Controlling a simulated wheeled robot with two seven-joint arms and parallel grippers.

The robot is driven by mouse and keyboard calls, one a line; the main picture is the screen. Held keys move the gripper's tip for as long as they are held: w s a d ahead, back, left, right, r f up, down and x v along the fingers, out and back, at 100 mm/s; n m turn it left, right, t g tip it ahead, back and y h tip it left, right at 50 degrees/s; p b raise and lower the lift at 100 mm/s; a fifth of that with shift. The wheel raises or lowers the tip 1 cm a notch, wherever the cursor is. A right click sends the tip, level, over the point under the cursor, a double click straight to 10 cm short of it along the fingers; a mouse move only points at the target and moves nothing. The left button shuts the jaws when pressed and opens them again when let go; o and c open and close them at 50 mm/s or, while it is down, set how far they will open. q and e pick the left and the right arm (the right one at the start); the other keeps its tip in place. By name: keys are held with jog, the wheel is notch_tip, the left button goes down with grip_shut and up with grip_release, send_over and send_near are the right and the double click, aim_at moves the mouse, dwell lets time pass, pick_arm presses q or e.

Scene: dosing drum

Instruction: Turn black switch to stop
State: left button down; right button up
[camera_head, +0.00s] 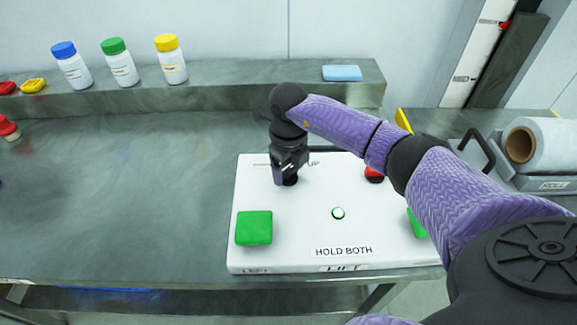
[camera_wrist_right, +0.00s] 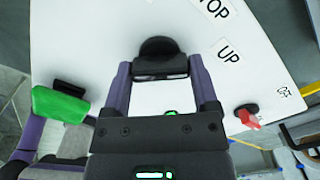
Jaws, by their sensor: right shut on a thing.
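The black switch (camera_wrist_right: 158,47) is a round dark knob with a bar across it, on a white control panel (camera_head: 300,235). In the head view only a dark bit of the switch (camera_head: 291,181) shows under my right gripper (camera_head: 284,176). In the right wrist view the two fingers of my right gripper (camera_wrist_right: 161,72) stand on either side of the switch's bar and are shut on it. Labels ending in "TOP" (camera_wrist_right: 216,8) and reading "UP" (camera_wrist_right: 229,53) are beside the switch. Which way the switch points is hard to tell. My left gripper is not in view.
The panel also carries a left green button (camera_head: 254,228), a right green button (camera_head: 418,223) partly behind my arm, a red knob (camera_head: 374,174) and a small round light (camera_head: 338,213). Bottles stand on the back ledge (camera_head: 220,90). The bench left of the panel (camera_head: 130,200) is clear.

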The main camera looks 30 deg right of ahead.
jog(key=shift+c, duration=0.7)
jog(key=shift+n, duration=0.3)
jog(key=n+b, duration=0.1)
jog(key=n, duration=0.3)
jog(key=shift+n+b, duration=0.45)
jog(key=shift+n, duration=1.85)
